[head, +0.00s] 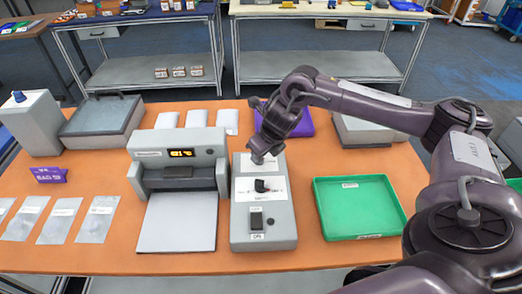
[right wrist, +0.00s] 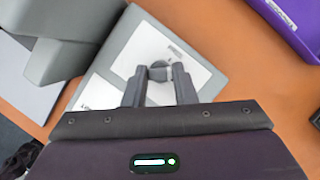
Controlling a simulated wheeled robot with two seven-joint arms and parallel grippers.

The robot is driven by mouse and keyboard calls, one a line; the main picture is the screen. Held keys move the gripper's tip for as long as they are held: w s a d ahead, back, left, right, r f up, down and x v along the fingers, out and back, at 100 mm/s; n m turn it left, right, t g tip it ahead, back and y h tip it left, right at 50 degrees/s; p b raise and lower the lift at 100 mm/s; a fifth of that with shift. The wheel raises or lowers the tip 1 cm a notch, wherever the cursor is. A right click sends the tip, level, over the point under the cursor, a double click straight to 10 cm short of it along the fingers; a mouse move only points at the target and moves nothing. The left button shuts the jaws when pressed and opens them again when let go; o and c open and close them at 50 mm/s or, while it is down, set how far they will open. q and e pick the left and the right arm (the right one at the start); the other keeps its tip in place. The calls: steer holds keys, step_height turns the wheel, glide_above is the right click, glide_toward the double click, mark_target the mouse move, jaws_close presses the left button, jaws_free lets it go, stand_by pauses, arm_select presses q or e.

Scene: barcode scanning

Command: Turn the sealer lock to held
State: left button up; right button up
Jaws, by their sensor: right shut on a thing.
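A grey control box (head: 240,238) stands on the orange table, right of the sealer (head: 178,150). It has a white label plate with a dark knob (head: 262,186) and a black rocker switch (head: 256,219) near its front. My right gripper (head: 262,154) reaches down over the box's far end. In the right wrist view the right gripper's fingers (right wrist: 159,78) are shut on a small grey knob (right wrist: 159,67) above a white label; its printing is too small to read. In the head view the gripper largely hides this knob. My left gripper is in no view.
A green tray (head: 322,222) lies right of the box, and a purple bin (head: 303,130) sits behind it. Several pale pouches (head: 96,219) lie at the left near a purple packet (head: 50,175). A grey case (head: 100,118) stands at the back left.

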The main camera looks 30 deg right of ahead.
steer(key=shift+w+a+r+m+h+p, duration=0.1)
steer(key=shift+r+m+h+p, duration=0.25)
steer(key=shift+m, duration=0.55)
steer(key=m+h+p, duration=0.1)
steer(key=m+p, duration=0.1)
steer(key=shift+a+m, duration=0.1)
steer(key=shift+m, duration=0.3)
steer(key=shift+m+h+p, duration=0.45)
steer(key=shift+m+p, duration=0.55)
steer(key=shift+p, duration=0.2)
steer(key=shift+w+f+m+h+p, duration=0.15)
steer(key=shift+m+h+p, duration=0.15)
steer(key=shift+m+p, duration=0.55)
steer(key=o, duration=1)
steer(key=shift+f, duration=0.15)
